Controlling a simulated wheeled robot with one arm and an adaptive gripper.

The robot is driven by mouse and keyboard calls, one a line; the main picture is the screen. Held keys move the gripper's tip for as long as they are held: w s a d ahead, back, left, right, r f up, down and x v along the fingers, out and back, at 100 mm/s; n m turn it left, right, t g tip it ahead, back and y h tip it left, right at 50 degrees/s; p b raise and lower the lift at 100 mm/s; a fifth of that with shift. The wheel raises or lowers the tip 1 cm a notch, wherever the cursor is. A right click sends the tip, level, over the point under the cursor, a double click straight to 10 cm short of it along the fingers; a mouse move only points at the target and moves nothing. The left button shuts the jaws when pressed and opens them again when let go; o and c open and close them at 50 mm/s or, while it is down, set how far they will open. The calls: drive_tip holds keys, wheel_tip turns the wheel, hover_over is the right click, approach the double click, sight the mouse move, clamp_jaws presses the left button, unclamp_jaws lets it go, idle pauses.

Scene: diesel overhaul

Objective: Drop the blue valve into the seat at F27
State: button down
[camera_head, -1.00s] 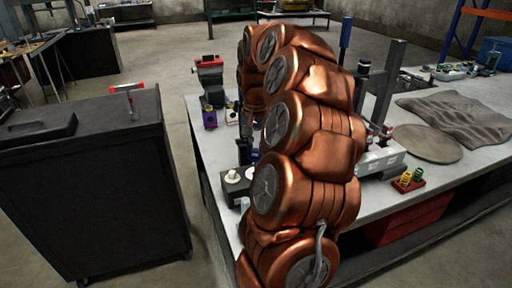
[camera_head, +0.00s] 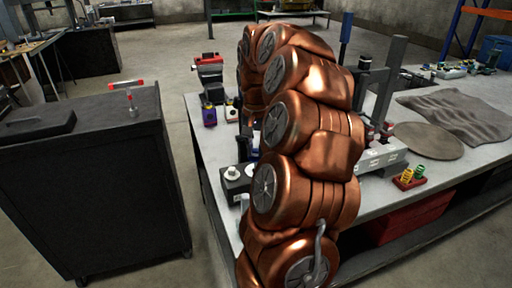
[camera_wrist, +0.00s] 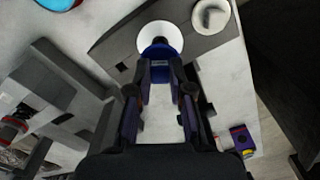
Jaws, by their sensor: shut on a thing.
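In the wrist view, my gripper (camera_wrist: 161,88) is shut on the blue valve (camera_wrist: 162,65), which sits between its fingertips. A white disc (camera_wrist: 157,36) shows just beyond the blue part, over a grey block (camera_wrist: 122,38). A second pale round piece (camera_wrist: 211,16) sits on the same block to the right. The block also shows in the head view (camera_head: 236,186), left of my arm. No F27 marking is readable, and I cannot tell whether the valve touches the block. In the head view my arm hides most of the gripper.
The workbench (camera_head: 446,172) carries a red vise (camera_head: 210,72), a purple container (camera_head: 209,115), a red tray with springs (camera_head: 409,178), a round mat (camera_head: 428,140) and a grey cloth (camera_head: 458,115). A dark cabinet (camera_head: 95,190) stands left across a floor gap.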

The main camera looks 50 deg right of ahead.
sight(256, 156)
drive_tip(key=shift+f+b, duration=2.25)
drive_tip(key=shift+f, duration=0.15)
idle(1.4)
drive_tip(key=c, duration=0.6)
unclamp_jaws()
idle(0.4)
drive_tip(key=shift+r+p, duration=1.1)
drive_tip(key=shift+r, duration=2.9)
